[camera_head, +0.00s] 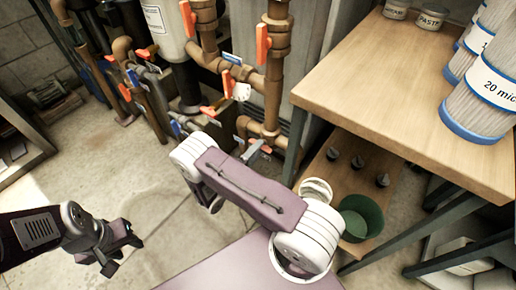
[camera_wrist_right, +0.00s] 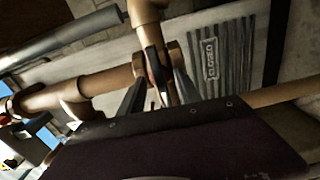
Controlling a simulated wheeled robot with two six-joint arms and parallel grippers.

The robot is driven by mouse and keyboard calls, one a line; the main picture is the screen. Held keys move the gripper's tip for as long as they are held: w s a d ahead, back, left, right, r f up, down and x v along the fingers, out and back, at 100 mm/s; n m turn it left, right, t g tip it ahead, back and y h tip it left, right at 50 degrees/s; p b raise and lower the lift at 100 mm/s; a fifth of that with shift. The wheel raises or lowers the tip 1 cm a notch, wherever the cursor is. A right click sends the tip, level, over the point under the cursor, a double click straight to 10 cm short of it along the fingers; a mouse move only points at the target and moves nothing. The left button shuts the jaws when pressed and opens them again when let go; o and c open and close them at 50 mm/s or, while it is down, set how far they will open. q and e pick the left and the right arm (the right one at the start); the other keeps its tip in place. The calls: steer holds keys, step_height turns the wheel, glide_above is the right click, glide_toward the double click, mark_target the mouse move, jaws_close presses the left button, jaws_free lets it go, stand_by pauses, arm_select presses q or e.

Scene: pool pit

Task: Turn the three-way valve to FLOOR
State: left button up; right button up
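Copper pipes with several orange valve handles stand at the back left in the head view. One orange handle (camera_head: 228,84) sits beside a white round fitting (camera_head: 241,91); a lower orange handle (camera_head: 265,148) is near the pipe foot. I cannot read the labels or tell which valve is the three-way one. My right gripper (camera_wrist_right: 158,88) has its fingers apart on either side of a thin, dark orange handle (camera_wrist_right: 153,68) by a copper pipe; contact is unclear. My right arm hides part of the low pipework in the head view. My left gripper (camera_head: 122,250) is open and empty above the floor.
A wooden table (camera_head: 400,95) with white filter cartridges (camera_head: 485,85) and jars (camera_head: 431,18) stands at the right. A green bucket (camera_head: 361,217) and dark small items (camera_head: 333,153) are on the shelf below. The concrete floor (camera_head: 90,175) at left is clear.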

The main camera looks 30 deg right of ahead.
steer(key=v, duration=0.7)
stand_by(0.5)
